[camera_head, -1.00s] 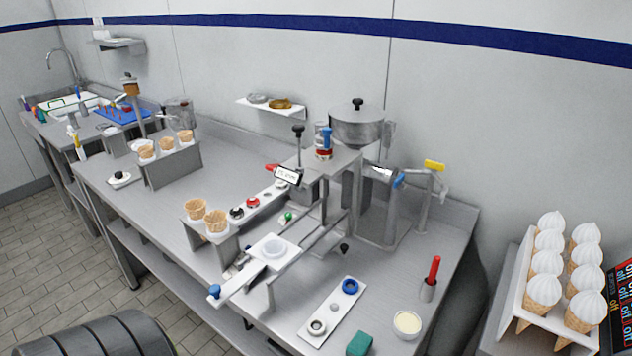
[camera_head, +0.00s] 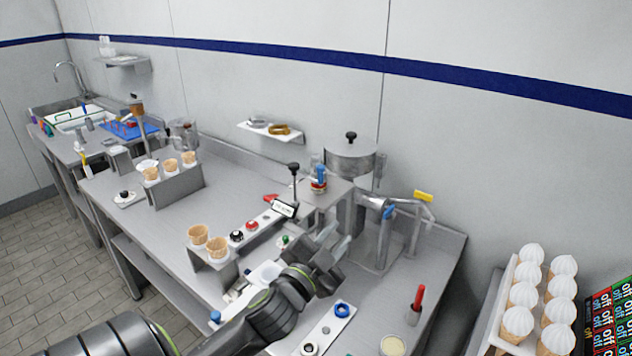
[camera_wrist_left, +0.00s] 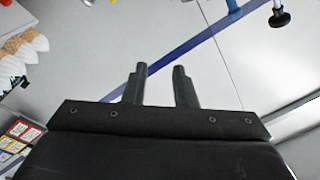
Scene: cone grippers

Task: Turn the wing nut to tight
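My left gripper (camera_head: 336,240) reaches in over the counter, in front of the steel machine. In the left wrist view its two dark fingers (camera_wrist_left: 160,78) stand apart with nothing between them. I cannot pick out the wing nut with certainty. A small blue part (camera_head: 389,212) shows on the machine's side, behind and to the right of the gripper. A blue-topped part (camera_head: 320,175) stands on the machine's top plate, above the gripper. The gripper touches neither part as far as I can see, and it hides part of the machine's lower front. My right gripper is not in view.
The steel hopper (camera_head: 350,160) and a black-knobbed lever (camera_head: 294,182) rise behind the gripper. A plate with a blue ring (camera_head: 342,310), a red-handled tool (camera_head: 417,304) and a cone holder (camera_head: 212,262) stand around. The counter's middle left (camera_head: 215,205) is clear.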

